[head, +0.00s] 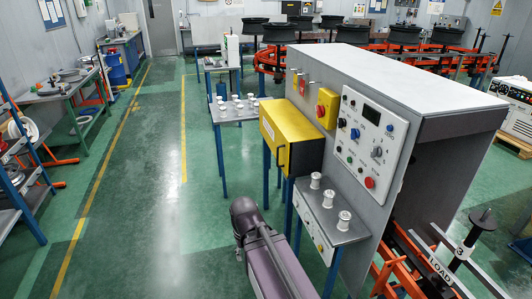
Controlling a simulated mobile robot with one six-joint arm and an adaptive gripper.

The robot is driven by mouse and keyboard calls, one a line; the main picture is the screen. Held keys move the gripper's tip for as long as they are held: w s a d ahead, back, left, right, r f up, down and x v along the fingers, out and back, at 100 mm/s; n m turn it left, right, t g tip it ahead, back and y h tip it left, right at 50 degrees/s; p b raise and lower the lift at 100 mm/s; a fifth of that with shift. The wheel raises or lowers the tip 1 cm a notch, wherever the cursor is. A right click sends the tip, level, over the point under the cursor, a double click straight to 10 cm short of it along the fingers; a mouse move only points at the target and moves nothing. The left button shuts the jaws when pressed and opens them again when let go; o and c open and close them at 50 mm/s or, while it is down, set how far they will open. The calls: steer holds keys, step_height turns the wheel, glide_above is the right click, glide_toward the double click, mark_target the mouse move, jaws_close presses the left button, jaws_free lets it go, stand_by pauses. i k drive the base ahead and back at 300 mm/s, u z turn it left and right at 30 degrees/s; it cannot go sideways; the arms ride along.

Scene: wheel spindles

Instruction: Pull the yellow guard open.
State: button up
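The yellow guard (298,132) is a box on the left side of the grey machine cabinet (432,68). A dark bar handle (281,157) is on its front face. The guard looks closed against the machine, and what is behind it is hidden. A purple and dark link of my arm shows at the bottom centre, below and in front of the guard, apart from it in the picture. My gripper is not in view.
A shelf with several white spools (329,199) juts out below the control panel (367,138). A small table with white parts (227,110) stands behind the guard. Orange racks (405,257) stand at the right. Green floor (150,200) is clear to the left.

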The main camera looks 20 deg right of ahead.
mark_target(282, 124)
steer(key=z, duration=0.15)
steer(key=i, duration=1.25)
steer(key=z, duration=0.65)
